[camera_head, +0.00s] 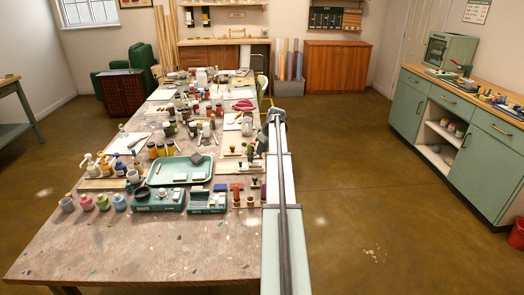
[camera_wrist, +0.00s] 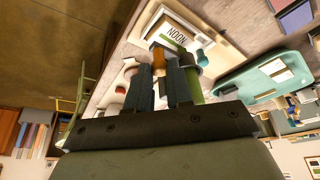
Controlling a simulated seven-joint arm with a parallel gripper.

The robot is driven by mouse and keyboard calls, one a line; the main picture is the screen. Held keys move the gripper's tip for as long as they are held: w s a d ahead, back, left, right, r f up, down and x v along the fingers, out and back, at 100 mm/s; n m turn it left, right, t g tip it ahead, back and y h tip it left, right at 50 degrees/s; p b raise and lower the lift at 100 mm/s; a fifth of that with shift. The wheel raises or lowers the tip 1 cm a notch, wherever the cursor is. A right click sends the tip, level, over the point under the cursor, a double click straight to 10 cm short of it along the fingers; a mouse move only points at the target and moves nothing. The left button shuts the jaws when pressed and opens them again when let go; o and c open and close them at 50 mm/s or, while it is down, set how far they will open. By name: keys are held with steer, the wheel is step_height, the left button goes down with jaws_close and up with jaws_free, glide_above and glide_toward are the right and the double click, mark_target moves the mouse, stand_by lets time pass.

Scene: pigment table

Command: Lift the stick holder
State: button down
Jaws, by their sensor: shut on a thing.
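My gripper (camera_wrist: 160,72) shows in the wrist view with its dark blue fingers close together. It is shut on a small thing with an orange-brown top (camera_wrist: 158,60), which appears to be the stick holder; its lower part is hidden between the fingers. I cannot tell whether it is clear of the surface beneath. In the head view my gripper (camera_head: 270,118) is at the right edge of the long table (camera_head: 190,250), and my arm hides the thing it holds.
A teal tray (camera_head: 180,170) stands mid-table, with two grey-green boxes (camera_head: 158,199) (camera_head: 207,203) before it. Wooden-handled stamps (camera_head: 243,150) and paint jars (camera_head: 161,150) crowd nearby.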

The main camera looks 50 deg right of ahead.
steer(key=shift+r, duration=0.2)
steer(key=c, duration=1.4)
jaws_free()
steer(key=o, duration=0.4)
steer(key=shift+r, duration=0.1)
steer(key=v, duration=1.3)
steer(key=shift+s+r, duration=0.2)
